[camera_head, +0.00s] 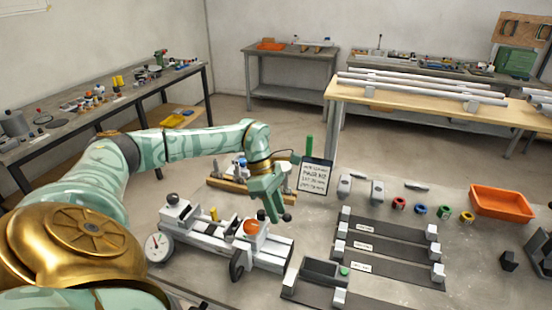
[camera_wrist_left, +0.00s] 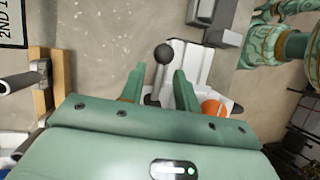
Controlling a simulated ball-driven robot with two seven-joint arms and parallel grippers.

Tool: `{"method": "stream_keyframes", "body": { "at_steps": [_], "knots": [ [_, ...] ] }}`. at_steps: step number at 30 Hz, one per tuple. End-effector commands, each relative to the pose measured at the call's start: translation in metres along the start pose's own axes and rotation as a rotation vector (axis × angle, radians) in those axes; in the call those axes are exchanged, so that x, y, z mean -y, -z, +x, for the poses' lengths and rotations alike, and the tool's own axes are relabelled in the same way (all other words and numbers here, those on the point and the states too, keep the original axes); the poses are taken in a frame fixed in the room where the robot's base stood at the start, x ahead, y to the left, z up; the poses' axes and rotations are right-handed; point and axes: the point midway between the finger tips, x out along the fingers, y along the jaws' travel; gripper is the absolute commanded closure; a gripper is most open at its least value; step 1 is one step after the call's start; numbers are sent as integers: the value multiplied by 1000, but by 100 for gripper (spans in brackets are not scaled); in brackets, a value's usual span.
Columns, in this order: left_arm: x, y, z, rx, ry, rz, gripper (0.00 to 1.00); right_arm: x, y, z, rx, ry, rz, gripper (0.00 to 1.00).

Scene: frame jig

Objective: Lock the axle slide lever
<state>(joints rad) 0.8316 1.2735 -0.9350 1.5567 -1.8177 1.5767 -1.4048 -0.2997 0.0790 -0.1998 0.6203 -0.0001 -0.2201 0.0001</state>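The frame jig (camera_head: 205,240) is a light grey fixture on the near bench, with a dial gauge, an orange knob (camera_head: 251,228) and a dark handwheel. A lever with a dark ball knob (camera_head: 287,217) sticks up at its right rear. My left gripper (camera_head: 273,207) points down beside this lever. In the left wrist view, my left gripper (camera_wrist_left: 158,88) is open, with its fingers on either side of the lever (camera_wrist_left: 161,68). Gaps show between fingers and lever. The orange knob (camera_wrist_left: 214,108) is partly behind the right finger. The lever's base is mostly hidden. My right gripper is not in view.
A wooden-based fixture (camera_head: 230,186) and a sign (camera_head: 315,176) stand behind the jig. Dark rails with light end blocks (camera_head: 388,246) lie to the right. Coloured rings and an orange bin (camera_head: 500,203) are farther right.

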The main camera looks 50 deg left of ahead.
Motion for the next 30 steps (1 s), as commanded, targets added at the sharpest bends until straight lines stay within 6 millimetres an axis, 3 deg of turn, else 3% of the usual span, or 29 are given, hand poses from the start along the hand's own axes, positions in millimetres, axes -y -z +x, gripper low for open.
{"method": "stream_keyframes", "body": {
  "at_steps": [7,11,24,30],
  "knots": [
    [0,0,-1,0,1,-1,68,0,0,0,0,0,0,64],
    [0,0,-14,0,-2,-1,68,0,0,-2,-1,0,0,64],
    [0,-2,-127,3,-4,-1,68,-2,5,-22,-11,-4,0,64],
    [0,-1,-157,1,-1,0,68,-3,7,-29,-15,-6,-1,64]
  ]
}}
